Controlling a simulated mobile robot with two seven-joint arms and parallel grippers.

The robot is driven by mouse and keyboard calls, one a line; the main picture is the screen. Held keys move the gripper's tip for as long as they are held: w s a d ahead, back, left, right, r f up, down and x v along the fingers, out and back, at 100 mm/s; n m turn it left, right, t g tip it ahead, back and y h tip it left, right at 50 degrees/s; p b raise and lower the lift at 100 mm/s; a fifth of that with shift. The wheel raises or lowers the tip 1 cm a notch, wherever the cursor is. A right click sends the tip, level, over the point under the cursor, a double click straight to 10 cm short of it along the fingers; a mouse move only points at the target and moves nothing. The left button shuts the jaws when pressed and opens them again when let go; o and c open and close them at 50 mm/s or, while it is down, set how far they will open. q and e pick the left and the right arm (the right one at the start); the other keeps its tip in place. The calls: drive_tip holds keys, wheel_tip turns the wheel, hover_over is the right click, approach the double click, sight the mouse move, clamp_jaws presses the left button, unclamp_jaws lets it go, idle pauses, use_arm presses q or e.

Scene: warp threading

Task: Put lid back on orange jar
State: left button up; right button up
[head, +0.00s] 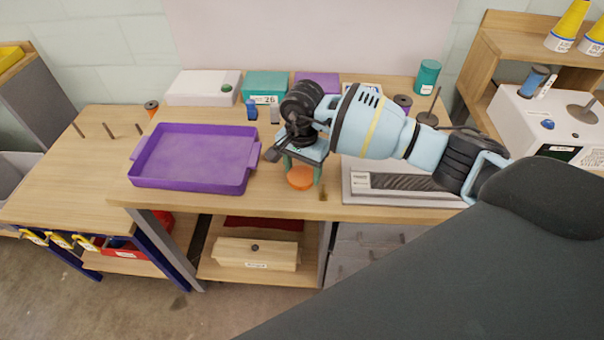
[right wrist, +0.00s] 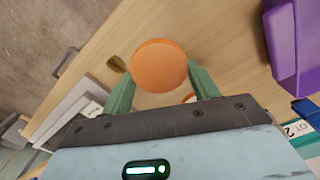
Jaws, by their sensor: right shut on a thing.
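My right gripper (head: 303,172) is low over the front part of the middle table, its fingers pointing down. It is shut on a round, flat orange lid (head: 300,179). In the right wrist view the lid (right wrist: 160,65) sits between the green fingertips of the gripper (right wrist: 161,76). A small orange and white patch (right wrist: 189,98) shows past the lid, beside one finger; it may be part of the orange jar, but most of it is hidden. I cannot tell whether the lid touches anything below. My left gripper is out of view.
A purple tray (head: 246,184) lies left of the gripper. A white box (head: 200,87), a teal box (head: 265,84) and a teal jar (head: 428,77) stand at the back. A grey board (head: 352,201) lies to the right. The table's front edge is close to the lid.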

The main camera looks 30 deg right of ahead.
drive_tip(key=s+a+r, duration=0.1)
drive_tip(key=s+a, duration=0.2)
drive_tip(key=s, duration=0.4)
drive_tip(key=s+a+r, duration=0.1)
drive_tip(key=s+a, duration=0.2)
drive_tip(key=s, duration=0.4)
drive_tip(key=shift+s+a+r, duration=0.3)
drive_tip(key=shift+s+r, duration=0.05)
